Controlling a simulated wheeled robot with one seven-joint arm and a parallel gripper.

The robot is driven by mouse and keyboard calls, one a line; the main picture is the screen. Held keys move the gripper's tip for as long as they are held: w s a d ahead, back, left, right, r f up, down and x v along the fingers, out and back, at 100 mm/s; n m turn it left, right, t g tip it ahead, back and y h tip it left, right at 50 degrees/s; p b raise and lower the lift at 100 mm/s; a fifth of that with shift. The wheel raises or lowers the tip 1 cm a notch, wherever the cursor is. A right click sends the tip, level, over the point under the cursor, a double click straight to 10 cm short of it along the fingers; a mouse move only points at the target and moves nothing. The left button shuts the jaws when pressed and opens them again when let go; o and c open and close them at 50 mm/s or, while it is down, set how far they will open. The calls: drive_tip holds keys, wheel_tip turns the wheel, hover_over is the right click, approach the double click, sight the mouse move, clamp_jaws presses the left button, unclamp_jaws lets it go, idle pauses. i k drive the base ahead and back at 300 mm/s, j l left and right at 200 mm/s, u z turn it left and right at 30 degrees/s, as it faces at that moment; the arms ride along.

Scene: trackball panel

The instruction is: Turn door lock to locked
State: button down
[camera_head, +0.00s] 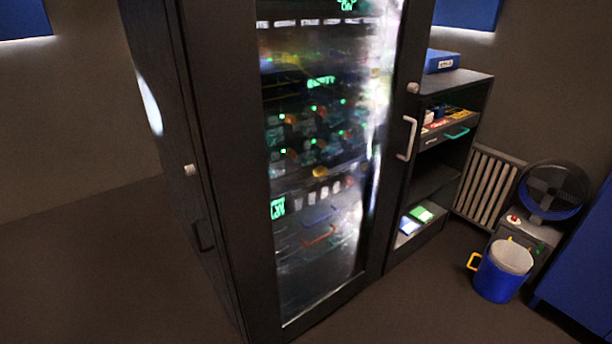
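A tall dark cabinet (226,190) with a glass door (310,240) fills the middle of the head view. The door appears shut. A small pale knob (413,88), which looks like the door lock, sits on the door's right frame. A white vertical handle (407,138) is just below it. Another small pale knob (190,169) is on the cabinet's left side, above a dark handle (203,237). Both knobs are too small to tell which way they are turned. My gripper is not in view.
A dark shelf unit (455,85) stands right of the cabinet, with a blue box (441,61) on top. A radiator (486,186), a fan (553,190) and a blue bucket (494,280) are farther right. The floor (90,270) at left is clear.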

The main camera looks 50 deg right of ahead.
sight(412, 87)
drive_tip(key=z, duration=1.5)
